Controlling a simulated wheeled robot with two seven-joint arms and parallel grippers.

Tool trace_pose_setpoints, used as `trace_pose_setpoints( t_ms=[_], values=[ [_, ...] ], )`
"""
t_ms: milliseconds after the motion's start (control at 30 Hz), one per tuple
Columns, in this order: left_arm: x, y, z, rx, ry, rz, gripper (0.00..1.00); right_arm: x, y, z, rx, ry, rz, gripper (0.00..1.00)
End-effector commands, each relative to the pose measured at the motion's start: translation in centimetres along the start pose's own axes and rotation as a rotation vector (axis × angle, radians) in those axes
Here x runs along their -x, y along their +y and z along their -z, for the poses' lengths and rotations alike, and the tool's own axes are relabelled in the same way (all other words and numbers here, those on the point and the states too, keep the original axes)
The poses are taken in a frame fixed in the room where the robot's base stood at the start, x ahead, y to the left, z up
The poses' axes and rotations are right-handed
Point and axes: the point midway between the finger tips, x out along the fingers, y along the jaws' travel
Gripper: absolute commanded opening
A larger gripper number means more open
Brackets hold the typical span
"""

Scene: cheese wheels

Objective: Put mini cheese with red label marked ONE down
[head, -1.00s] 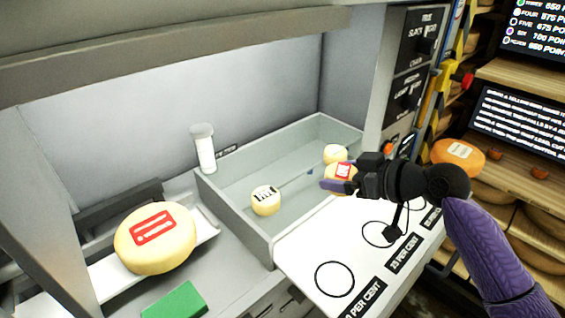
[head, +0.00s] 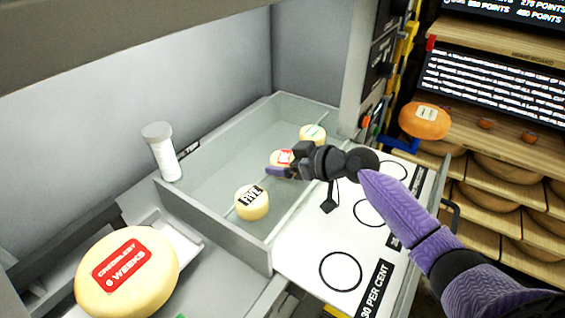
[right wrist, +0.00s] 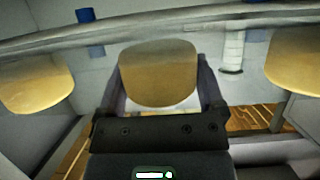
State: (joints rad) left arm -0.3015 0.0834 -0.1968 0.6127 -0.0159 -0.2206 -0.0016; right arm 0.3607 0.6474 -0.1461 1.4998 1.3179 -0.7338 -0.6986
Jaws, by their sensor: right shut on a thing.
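The mini cheese with the red label (head: 279,158) is pale yellow and partly hidden by my right gripper (head: 280,170). My right gripper is shut on it, over the grey tray (head: 215,165). In the right wrist view the held cheese (right wrist: 158,72) sits between the two fingers. The writing on its red label is too small to read. I cannot tell whether the cheese touches the tray floor. My left gripper is not in view.
A mini cheese labelled FIVE (head: 252,204) and one with a green-edged label (head: 312,134) are in the tray on either side. A white panel with printed circles (head: 340,270) lies in front. A large cheese (head: 130,280) and a white tube (head: 162,152) are at left.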

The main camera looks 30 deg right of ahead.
Motion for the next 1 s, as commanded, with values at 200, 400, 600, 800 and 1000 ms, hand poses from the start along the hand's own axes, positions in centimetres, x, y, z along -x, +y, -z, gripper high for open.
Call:
trace_pose_setpoints(
  t_ms=[200, 400, 600, 800, 1000],
  values=[
    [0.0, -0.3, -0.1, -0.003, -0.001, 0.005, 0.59, 0.0, 0.0, 0.1, 0.001, 0.002, 0.000, 0.23],
    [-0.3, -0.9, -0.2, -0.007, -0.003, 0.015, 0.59, -0.1, 0.0, -0.3, 0.001, 0.001, 0.000, 1.00],
    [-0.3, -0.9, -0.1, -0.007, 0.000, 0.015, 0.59, -0.1, 0.0, -0.2, 0.000, 0.001, 0.000, 1.00],
    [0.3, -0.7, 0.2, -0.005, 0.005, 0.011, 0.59, 1.5, 0.1, 0.0, -0.001, 0.000, -0.002, 1.00],
    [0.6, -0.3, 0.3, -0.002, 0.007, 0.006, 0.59, 6.3, 0.0, 0.0, 0.005, -0.005, 0.001, 1.00]
  ],
)
